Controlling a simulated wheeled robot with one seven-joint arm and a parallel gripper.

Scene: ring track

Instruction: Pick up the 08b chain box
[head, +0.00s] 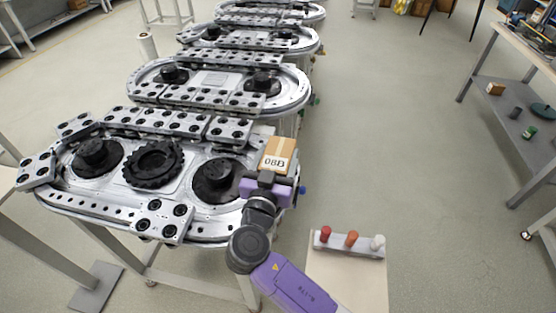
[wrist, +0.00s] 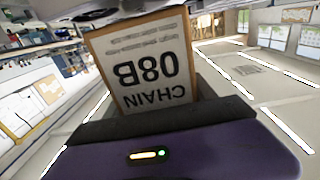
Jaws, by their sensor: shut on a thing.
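The 08b chain box (head: 278,157) is a small brown box with a white label. In the head view it is at the right end of the nearest ring track (head: 130,222). In the wrist view the box (wrist: 143,68) fills the middle, its label reading "CHAIN 08B" upside down. My gripper (head: 268,183) is shut on the box, holding its lower part. The fingertips are mostly hidden behind the gripper body and the box. I cannot tell whether the box touches the track.
The nearest track carries black round hubs (head: 97,155), a toothed black wheel (head: 152,164) and metal link blocks (head: 165,220). More tracks stand behind. A small stand with coloured pegs (head: 350,243) is at the front right. A workbench (head: 520,45) is far right. The floor between is clear.

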